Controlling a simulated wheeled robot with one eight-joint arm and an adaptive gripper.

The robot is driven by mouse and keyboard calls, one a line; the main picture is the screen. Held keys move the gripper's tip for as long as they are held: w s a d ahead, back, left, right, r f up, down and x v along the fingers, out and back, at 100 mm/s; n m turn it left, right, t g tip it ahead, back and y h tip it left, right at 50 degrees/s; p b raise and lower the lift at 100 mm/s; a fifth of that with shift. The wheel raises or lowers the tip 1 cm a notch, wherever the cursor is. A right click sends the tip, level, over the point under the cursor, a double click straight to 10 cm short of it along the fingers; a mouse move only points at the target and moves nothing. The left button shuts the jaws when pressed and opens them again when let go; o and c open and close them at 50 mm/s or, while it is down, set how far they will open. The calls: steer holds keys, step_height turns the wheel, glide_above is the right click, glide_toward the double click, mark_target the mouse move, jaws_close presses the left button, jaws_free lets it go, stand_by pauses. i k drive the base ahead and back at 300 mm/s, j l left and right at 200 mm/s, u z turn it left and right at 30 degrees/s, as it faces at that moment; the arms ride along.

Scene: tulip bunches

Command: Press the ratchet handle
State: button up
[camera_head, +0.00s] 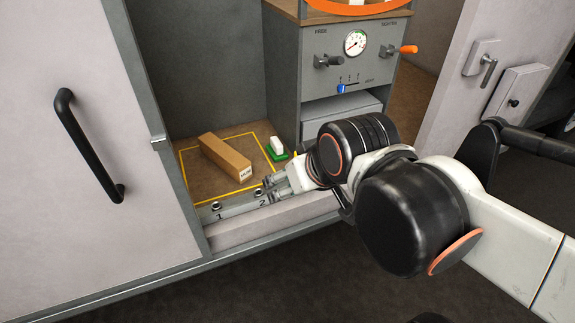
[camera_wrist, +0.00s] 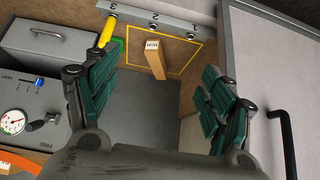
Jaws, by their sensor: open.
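No part is labelled as the ratchet handle, so I cannot tell which one it is. A yellow handle (camera_wrist: 106,32) stands by the number 3 on a grey numbered strip (camera_wrist: 165,20) in the wrist view. The grey panel carries an orange-tipped lever (camera_head: 406,49) and a black-knobbed lever (camera_head: 326,61) in the head view.
A tan box (camera_head: 225,157) lies inside a yellow outline on the cabinet floor. A white block on a green base (camera_head: 277,147) is beside it. The panel has a gauge (camera_head: 355,43) and a blue slider (camera_head: 341,88). A door with a black handle (camera_head: 88,145) is at left.

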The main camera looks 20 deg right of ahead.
mark_target(411, 49)
steer(key=z, duration=1.35)
